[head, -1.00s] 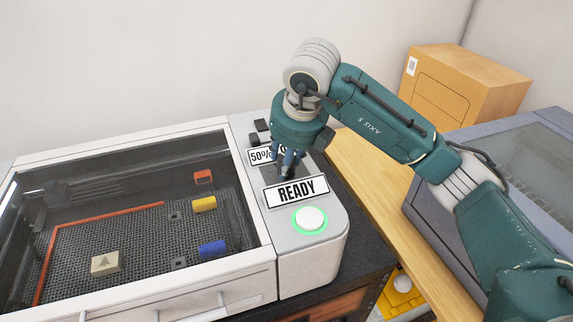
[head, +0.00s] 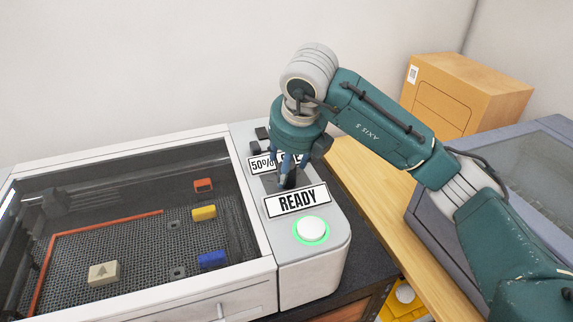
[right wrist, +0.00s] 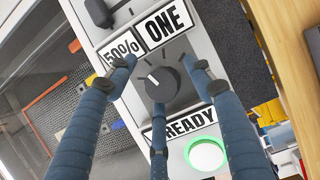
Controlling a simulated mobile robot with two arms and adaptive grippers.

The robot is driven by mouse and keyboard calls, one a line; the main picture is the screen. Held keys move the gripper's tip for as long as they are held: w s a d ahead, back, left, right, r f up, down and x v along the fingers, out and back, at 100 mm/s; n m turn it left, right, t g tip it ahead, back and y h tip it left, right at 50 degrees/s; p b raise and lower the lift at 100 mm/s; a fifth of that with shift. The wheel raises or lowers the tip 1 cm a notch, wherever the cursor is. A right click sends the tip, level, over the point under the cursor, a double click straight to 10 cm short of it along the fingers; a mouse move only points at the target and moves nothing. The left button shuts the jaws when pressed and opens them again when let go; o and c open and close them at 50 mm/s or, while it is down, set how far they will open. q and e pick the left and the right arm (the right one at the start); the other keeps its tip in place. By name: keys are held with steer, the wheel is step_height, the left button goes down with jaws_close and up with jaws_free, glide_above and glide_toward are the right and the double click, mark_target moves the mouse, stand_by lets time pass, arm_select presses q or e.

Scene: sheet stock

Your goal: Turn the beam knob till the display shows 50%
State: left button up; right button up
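The machine's grey control panel (head: 326,232) carries a display reading "50%" (head: 261,165), which also shows in the right wrist view (right wrist: 121,54). Beside it a display reads "ONE" (right wrist: 164,25). Below them is a dark round knob (right wrist: 168,84) with a pale pointer line tilted to the upper left. My right gripper (head: 284,180) is over the knob, pointing down. In the right wrist view its blue fingers (right wrist: 162,84) stand apart around the knob, with gaps visible at the sides; contact by the lower finger is unclear. In the head view the fingers mostly hide the knob. My left gripper is out of view.
A "READY" sign (head: 297,201) and a white button with a green ring (head: 311,230) sit in front of the knob. Dark controls (head: 262,133) sit behind the displays. Left is a clear-lidded bed (head: 130,240) with coloured blocks. A cardboard box (head: 465,95) stands at the back right.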

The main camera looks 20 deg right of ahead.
steer(key=v, duration=1.2)
